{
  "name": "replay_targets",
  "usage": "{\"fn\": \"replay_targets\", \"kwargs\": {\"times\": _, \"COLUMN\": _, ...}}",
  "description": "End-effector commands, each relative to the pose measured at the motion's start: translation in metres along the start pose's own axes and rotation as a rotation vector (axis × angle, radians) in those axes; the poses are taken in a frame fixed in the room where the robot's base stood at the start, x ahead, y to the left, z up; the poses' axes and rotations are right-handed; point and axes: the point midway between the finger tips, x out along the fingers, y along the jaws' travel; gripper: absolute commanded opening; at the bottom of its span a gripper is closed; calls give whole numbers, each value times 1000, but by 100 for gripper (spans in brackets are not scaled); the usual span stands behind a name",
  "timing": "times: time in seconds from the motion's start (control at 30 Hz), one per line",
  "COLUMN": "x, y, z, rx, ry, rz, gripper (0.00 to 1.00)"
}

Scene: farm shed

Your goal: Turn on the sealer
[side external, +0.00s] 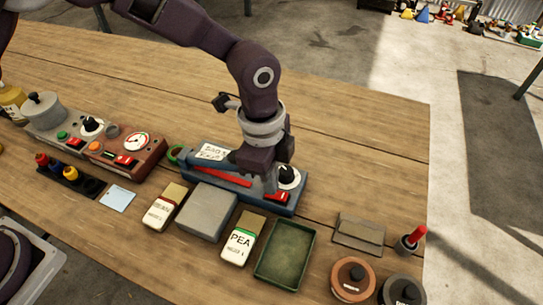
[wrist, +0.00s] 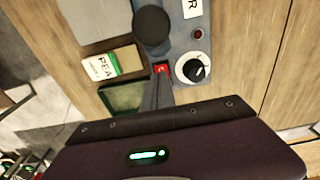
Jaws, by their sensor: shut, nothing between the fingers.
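The sealer (side external: 238,182) is a blue box on the wooden table with a red bar, a white label, a dark dial on a white plate and a red switch (side external: 280,197). In the wrist view the sealer's blue body (wrist: 196,48) shows the dial (wrist: 193,68), a small dark red lamp (wrist: 198,33) and the red switch (wrist: 162,70). My gripper (side external: 271,188) is shut and empty, pointing down over the switch end. In the wrist view its fingertips (wrist: 160,80) are right at the switch and partly cover it. Whether they touch it, and the switch position, I cannot tell.
A grey block (side external: 207,212), a PEA packet (side external: 242,240), another packet (side external: 164,207) and a green tray (side external: 285,254) lie in front of the sealer. A red gauge box (side external: 128,150) stands left. Round tins (side external: 353,279) sit at front right. Table behind the sealer is clear.

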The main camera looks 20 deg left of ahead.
Motion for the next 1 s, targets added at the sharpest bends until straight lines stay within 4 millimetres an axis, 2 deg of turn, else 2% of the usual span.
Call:
{"fn": "replay_targets", "kwargs": {"times": 0.1, "x": -32, "y": -2, "z": -3, "rx": 0, "ry": 11, "rz": -11, "gripper": 0}}
{"fn": "replay_targets", "kwargs": {"times": 0.3, "x": -81, "y": -1, "z": -4, "rx": 1, "ry": 14, "rz": -11, "gripper": 0}}
{"fn": "replay_targets", "kwargs": {"times": 0.5, "x": -114, "y": -1, "z": -4, "rx": 2, "ry": 15, "rz": -10, "gripper": 0}}
{"fn": "replay_targets", "kwargs": {"times": 0.67, "x": -124, "y": 0, "z": -4, "rx": 2, "ry": 15, "rz": -9, "gripper": 0}}
{"fn": "replay_targets", "kwargs": {"times": 1.0, "x": -125, "y": -2, "z": -2, "rx": -2, "ry": 45, "rz": -5, "gripper": 0}}
